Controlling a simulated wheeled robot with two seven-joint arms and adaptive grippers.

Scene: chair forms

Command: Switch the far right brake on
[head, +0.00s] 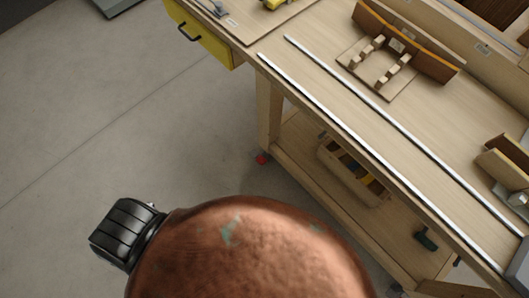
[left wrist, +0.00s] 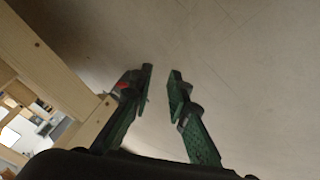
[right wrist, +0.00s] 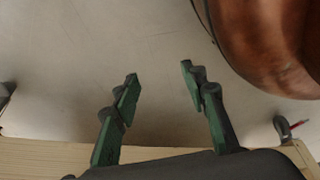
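In the head view a small red caster part (head: 262,159) shows at the foot of the near bench leg. In the left wrist view my left gripper (left wrist: 162,73) is open and empty, with its two green fingers apart. An orange-red piece (left wrist: 121,86) shows beside its left finger and close to the wooden leg; I cannot tell whether they touch. In the right wrist view my right gripper (right wrist: 158,72) is open and empty over the floor. A grey caster (right wrist: 283,129) with a red lever (right wrist: 298,124) is at its right. Neither gripper is clearly recognizable in the head view.
A wooden workbench (head: 400,145) with two metal rails fills the right of the head view. It carries a wooden jig (head: 380,68) and has a yellow drawer (head: 203,36). Its lower shelf holds a wooden tote (head: 350,172). The grey floor (head: 90,130) at left is open.

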